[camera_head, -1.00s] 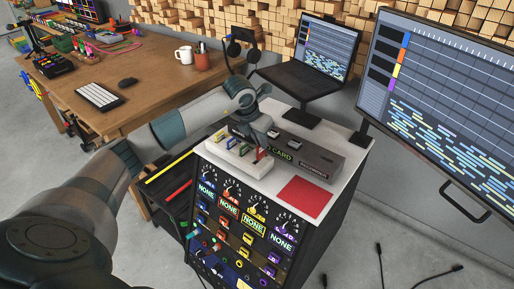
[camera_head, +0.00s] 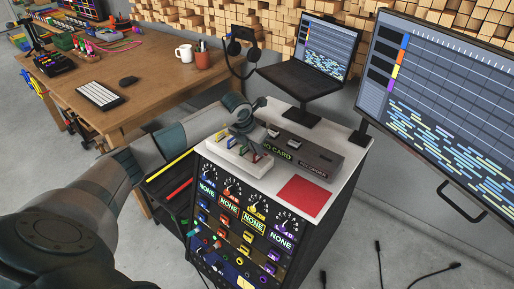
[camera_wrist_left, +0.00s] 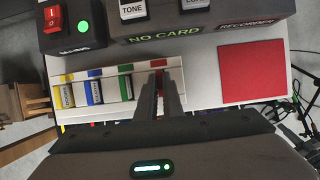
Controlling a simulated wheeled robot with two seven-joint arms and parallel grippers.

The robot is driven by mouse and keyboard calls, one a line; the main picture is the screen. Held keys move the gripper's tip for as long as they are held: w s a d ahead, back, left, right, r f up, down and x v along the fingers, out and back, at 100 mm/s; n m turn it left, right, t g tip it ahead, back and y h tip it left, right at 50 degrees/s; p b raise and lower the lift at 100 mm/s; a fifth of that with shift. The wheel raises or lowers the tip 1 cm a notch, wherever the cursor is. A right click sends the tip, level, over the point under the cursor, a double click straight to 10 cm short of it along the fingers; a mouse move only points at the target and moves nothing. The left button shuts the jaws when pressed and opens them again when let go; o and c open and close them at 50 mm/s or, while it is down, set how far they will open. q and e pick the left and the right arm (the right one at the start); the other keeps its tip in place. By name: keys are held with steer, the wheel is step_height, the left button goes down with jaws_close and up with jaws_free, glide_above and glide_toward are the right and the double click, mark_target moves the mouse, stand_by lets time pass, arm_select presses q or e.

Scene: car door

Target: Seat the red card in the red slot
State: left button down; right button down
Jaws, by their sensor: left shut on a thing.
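A white rack (camera_head: 236,163) stands on the white top of the rack cabinet. In the left wrist view it holds a yellow card (camera_wrist_left: 67,96), a blue card (camera_wrist_left: 95,90) and a green card (camera_wrist_left: 126,88), with a red mark for the red slot (camera_wrist_left: 157,64) at its right end. My left gripper (camera_wrist_left: 160,112) is over that right end, shut on the red card (camera_wrist_left: 160,103), of which only a sliver shows between the fingers. How deep the card sits is hidden. My right gripper is not in view.
A dark recorder (camera_head: 300,155) reading "NO CARD" stands right behind the rack. A flat red square (camera_head: 302,196) lies on the cabinet top to the right. A laptop (camera_head: 310,70), a large monitor (camera_head: 440,110) and a wooden desk (camera_head: 140,95) stand around.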

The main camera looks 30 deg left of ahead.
arm_select(q)
steer(key=shift+f, duration=0.15)
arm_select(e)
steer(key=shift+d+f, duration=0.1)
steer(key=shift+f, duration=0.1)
arm_select(q)
steer(key=c, duration=1.9)
jaws_free()
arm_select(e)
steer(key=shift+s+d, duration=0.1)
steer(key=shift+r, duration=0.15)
